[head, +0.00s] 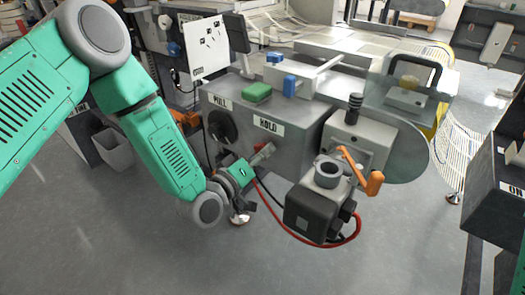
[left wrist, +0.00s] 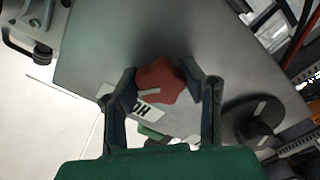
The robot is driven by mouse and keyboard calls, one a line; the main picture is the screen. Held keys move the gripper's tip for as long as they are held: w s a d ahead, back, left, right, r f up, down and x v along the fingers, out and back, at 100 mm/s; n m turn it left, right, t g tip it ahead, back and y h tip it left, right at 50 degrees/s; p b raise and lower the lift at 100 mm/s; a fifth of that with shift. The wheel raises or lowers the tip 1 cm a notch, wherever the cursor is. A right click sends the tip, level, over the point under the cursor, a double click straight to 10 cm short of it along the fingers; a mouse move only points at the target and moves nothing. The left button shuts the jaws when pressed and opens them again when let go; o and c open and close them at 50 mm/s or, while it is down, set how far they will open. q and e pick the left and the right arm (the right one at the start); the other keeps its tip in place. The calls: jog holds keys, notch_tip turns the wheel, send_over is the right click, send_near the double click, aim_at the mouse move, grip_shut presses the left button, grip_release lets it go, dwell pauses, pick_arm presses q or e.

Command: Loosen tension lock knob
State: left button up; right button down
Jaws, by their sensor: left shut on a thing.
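The tension lock knob is a red, lobed knob (left wrist: 160,82) in the left wrist view, with a light mark on its face. It stands on the grey front panel of the machine (head: 290,140). My left gripper (left wrist: 166,84) has one finger on each side of the knob and is shut on it. In the head view my left gripper (head: 262,157) reaches the panel below the HOLD label (head: 268,125); the knob is mostly hidden there by the fingers. My right gripper is out of view.
A black round handwheel (head: 222,125) sits left of the knob, under another label. The floor below is open.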

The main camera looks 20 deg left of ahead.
pick_arm(q)
jog(key=n, duration=0.4)
jog(key=shift+w+a+r, duration=0.1)
jog(key=shift+a, duration=0.05)
jog(key=n, duration=0.4)
jog(key=shift+n, duration=0.3)
jog(key=o, duration=1.2)
jog(key=shift+c, duration=0.2)
jog(key=shift+s, duration=0.2)
jog(key=v, duration=1.1)
jog(key=shift+s+a, duration=0.25)
jog(key=shift+s, duration=0.05)
